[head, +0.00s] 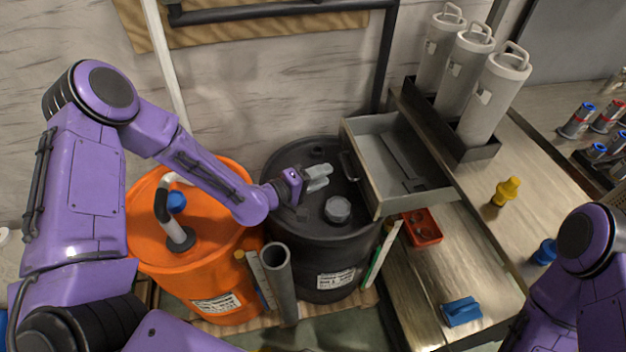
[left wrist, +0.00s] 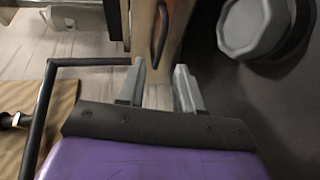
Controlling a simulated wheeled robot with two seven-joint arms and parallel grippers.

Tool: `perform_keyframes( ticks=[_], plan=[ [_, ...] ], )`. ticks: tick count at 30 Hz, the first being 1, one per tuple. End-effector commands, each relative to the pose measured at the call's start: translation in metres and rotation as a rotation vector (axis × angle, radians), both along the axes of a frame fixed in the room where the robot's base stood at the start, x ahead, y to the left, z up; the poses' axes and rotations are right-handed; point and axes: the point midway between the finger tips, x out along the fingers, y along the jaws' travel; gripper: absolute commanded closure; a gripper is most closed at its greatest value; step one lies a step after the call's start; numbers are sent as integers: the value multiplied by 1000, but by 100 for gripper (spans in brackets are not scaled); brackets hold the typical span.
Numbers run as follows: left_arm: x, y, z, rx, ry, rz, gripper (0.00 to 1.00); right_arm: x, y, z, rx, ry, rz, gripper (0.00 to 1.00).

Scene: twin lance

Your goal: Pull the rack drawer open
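The grey rack drawer (head: 380,207) stands out to the left from under the dark rack (head: 470,143), over the edge of the black drum. It is empty and its inside shows. Its dark handle (head: 347,166) is on the left-facing front panel. My left gripper (head: 325,176) is just left of the handle, above the drum, and appears apart from it. In the left wrist view the fingers (left wrist: 160,88) are spread with nothing between them; a dark bar like the handle (left wrist: 160,32) lies beyond them. My right arm is at the lower right; its gripper is out of view.
A black drum (head: 305,237) with a grey cap (head: 338,209) is below my left gripper. An orange drum (head: 215,255) is to its left. Several grey canisters (head: 493,95) stand in the rack. A red tray (head: 422,228) and blue block (head: 461,311) lie on the lower shelf.

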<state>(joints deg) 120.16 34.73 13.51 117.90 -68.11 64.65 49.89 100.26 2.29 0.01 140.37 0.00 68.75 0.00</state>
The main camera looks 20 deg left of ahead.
Motion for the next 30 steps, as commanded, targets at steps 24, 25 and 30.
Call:
perform_keyframes(
  ticks=[24, 25, 30],
  plan=[
    [-32, 20, 12, -1, -1, -1, 65, 0, 0, 2, 0, 0, 0, 57],
    [-32, 20, 17, -1, -1, -1, 65, 0, 0, 7, 0, 0, 0, 57],
    [-32, 20, 56, -1, -1, -1, 65, 0, 0, 46, 0, 0, 0, 57]
  ],
)
